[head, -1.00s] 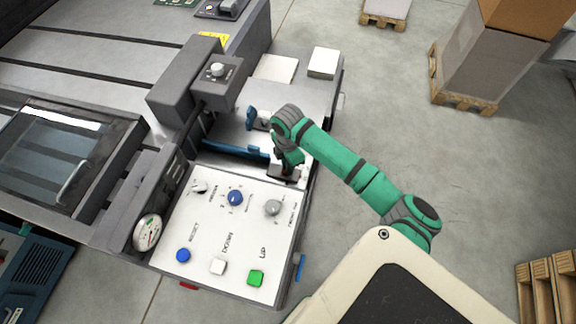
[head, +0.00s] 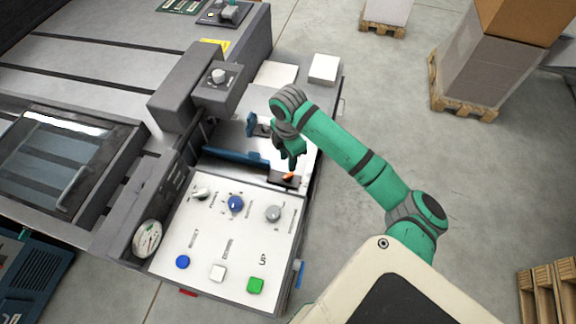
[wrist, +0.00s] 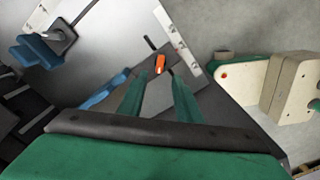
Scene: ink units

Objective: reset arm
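My green arm reaches from the lower right over the grey machine, and my gripper (head: 291,164) points down above its right end, behind the white control panel. In the wrist view my gripper (wrist: 159,82) has its two green fingers apart, with nothing held between them. A small orange piece (wrist: 160,64) shows just beyond the fingertips; in the head view the orange piece (head: 288,176) sits on a small dark plate (head: 275,178). The fingertips look clear of it, though the exact gap cannot be told.
The white panel (head: 180,232) carries knobs, a blue reset button (head: 182,261), a white button (head: 217,272) and a green button (head: 255,285). A blue bar (head: 235,157) and a grey boxed head (head: 188,85) stand left of my gripper.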

